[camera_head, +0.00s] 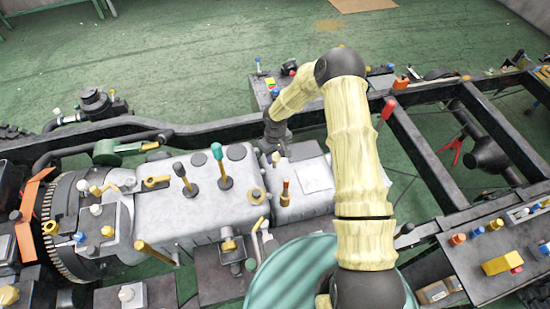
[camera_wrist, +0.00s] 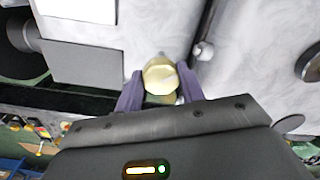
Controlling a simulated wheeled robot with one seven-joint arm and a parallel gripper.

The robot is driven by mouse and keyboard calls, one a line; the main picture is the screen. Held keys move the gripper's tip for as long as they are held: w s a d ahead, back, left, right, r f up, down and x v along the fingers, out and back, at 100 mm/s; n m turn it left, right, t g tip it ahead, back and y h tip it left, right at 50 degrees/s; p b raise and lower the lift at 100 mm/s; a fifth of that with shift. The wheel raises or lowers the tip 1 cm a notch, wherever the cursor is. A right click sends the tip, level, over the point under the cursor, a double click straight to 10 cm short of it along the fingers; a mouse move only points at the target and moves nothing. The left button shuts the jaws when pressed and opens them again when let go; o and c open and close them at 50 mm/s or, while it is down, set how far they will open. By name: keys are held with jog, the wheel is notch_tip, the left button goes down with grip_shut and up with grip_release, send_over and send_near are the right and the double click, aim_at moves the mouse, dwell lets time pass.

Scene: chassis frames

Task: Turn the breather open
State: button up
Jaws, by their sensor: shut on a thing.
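The breather (camera_wrist: 160,74) is a round brass-coloured cap on the grey gearbox casing. In the wrist view it sits between the two purple-grey fingers of my gripper (camera_wrist: 161,88), one finger on each side. My gripper is shut on it. In the head view my gripper (camera_head: 273,143) points down at the far edge of the casing (camera_head: 215,205).
Two levers, one with a black knob (camera_head: 178,168) and one with a green knob (camera_head: 217,151), rise from the casing left of my gripper. A brass fitting (camera_head: 285,192) stands nearer. A dark frame rail (camera_head: 215,128) runs behind. My arm covers the middle right.

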aim_at(275, 156)
jog(key=n+b, duration=0.2)
jog(key=n, duration=0.3)
jog(key=shift+n, duration=0.3)
jog(key=shift+w+n, duration=0.15)
jog(key=shift+n, duration=2.15)
jog(key=o, duration=1)
jog(key=shift+c, duration=0.2)
jog(key=shift+r+b, duration=0.1)
jog(key=shift+b, duration=0.2)
notch_tip(275, 156, up, 17)
jog(key=b, duration=0.3)
jog(key=shift+r, duration=0.1)
